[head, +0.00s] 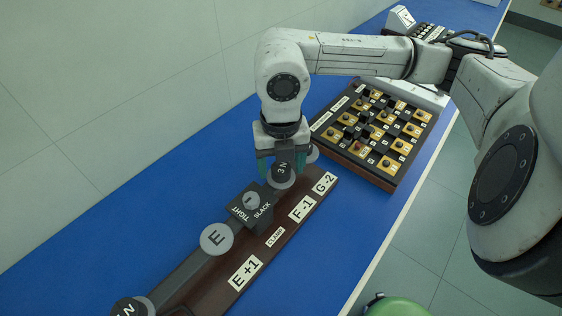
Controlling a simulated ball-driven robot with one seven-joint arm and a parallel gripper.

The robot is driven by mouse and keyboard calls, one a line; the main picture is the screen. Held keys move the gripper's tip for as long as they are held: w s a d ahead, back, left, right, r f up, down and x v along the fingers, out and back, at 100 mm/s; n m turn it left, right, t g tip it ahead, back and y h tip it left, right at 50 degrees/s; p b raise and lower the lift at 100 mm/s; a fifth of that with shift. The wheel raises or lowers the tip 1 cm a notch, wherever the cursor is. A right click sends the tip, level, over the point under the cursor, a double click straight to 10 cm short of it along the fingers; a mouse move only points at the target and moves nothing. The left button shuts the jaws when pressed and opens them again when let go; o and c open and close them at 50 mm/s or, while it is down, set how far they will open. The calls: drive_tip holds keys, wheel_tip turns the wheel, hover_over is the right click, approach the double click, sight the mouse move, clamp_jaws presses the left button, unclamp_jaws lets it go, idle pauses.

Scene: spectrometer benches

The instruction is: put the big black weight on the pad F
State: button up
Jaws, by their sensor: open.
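The dark weight marked "3 N" (281,175) is upright over a pale disc in line with the label "F -1" (302,208). This disc seems to be pad F (289,184); its letter is hidden under the weight. The weight looks seated on it, though I cannot see the contact. My gripper (282,163) points down just above and behind the weight. Its teal fingers are apart on either side, and I cannot tell whether they touch it.
A dark clamp (250,205) marked "TIGHT" and "SLACK" sits on the beam beside the weight. Pad E (216,238) is bare. Another dark weight (125,307) is cut off at the lower left. A board of yellow tiles (355,172) stands behind right.

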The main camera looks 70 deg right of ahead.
sight(281, 168)
drive_tip(key=shift+r, duration=0.15)
drive_tip(key=shift+r+p, duration=0.2)
drive_tip(key=shift+p, duration=0.2)
wheel_tip(281, 168, up, 12)
drive_tip(key=b, duration=0.1)
drive_tip(key=shift+f, duration=0.15)
